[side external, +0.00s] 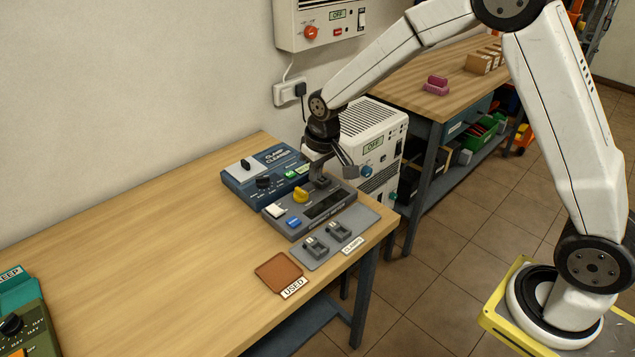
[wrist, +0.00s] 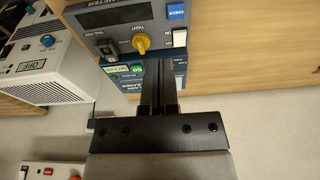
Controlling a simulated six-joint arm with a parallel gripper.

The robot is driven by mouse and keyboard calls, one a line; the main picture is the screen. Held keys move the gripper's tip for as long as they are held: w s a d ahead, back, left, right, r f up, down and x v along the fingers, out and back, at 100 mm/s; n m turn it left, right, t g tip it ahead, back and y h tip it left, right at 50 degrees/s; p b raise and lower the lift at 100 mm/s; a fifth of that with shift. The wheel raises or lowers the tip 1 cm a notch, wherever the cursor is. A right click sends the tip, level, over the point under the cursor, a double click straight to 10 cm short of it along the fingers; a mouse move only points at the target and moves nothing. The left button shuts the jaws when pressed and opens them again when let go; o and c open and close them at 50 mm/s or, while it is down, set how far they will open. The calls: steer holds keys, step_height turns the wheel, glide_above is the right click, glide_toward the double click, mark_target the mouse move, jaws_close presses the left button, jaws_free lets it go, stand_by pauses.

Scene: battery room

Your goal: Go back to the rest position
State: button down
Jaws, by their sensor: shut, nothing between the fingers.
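My gripper (side external: 319,178) hangs low over the back of the work table, by the grey meter (side external: 292,224) and the blue clamp cleaner (side external: 240,182). In the wrist view its two black fingers (wrist: 160,72) are together with nothing between them. The fingers overlap the clamp cleaner (wrist: 128,80) there. The meter (wrist: 155,14), with a yellow knob (wrist: 141,43), a display and a small dark clamp (wrist: 108,45), lies beyond them. I cannot tell the exact height of the fingertips above the devices.
Two clamps (side external: 316,247) sit on the grey clamps mat (side external: 362,222) beside a brown tray (side external: 279,272) labelled USED. A white unit (side external: 372,127) stands behind the table. A wall box (side external: 318,22) is above. The table's left middle is bare.

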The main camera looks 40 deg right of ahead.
steer(key=s+d+r, duration=0.1)
steer(key=s+d, duration=0.1)
steer(key=s, duration=1.8)
steer(key=shift+s+d+r, duration=0.15)
steer(key=shift+s+r, duration=0.05)
steer(key=shift+s, duration=0.2)
